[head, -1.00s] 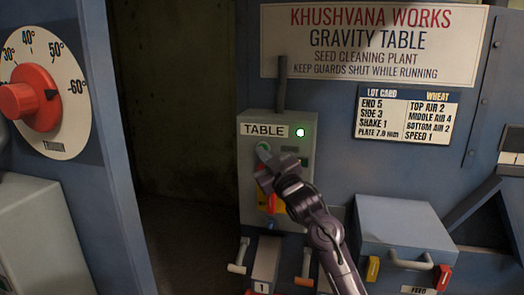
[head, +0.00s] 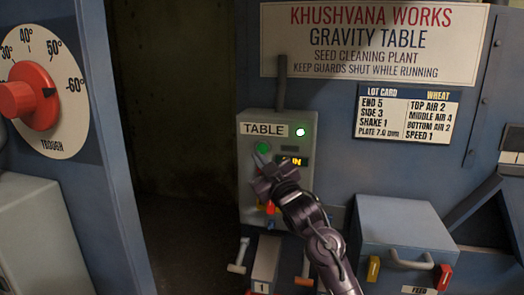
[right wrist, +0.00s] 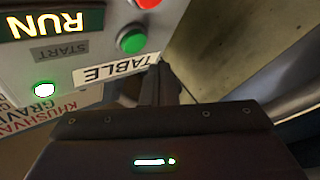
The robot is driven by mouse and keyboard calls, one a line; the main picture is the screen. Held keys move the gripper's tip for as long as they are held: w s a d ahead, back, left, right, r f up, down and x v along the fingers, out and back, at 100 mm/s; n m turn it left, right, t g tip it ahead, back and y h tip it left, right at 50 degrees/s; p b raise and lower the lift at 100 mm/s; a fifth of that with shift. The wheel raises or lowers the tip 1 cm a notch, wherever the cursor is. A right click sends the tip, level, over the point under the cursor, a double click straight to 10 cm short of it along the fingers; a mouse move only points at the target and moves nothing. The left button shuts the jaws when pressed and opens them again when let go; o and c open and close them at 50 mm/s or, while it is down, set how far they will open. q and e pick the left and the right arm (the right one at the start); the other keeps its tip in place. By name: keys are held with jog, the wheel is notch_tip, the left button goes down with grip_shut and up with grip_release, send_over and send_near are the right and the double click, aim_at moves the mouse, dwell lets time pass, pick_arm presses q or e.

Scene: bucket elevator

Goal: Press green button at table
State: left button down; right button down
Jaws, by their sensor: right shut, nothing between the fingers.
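The grey control box (head: 247,190) labelled TABLE stands on the blue machine. Its round green button (head: 263,148) sits under the label and also shows in the right wrist view (right wrist: 132,40). My right gripper (head: 258,160) is shut and empty. Its tips are just below the green button in the head view, apart from it in the wrist view, where the fingers (right wrist: 158,72) point beside the TABLE label. A red button (right wrist: 147,3) is partly cut off in the wrist view. The box's display (right wrist: 50,20) reads RUN, and a lamp (head: 300,132) is lit.
A grey box with a handle (head: 410,262) is at the lower right. Small levers (head: 238,256) hang below the control box. A red dial knob (head: 35,97) is at the left. A dark open gap (head: 180,150) lies between the dial panel and the box.

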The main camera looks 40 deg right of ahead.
jog(key=shift+s+a, duration=1)
jog(key=shift+a, duration=0.15)
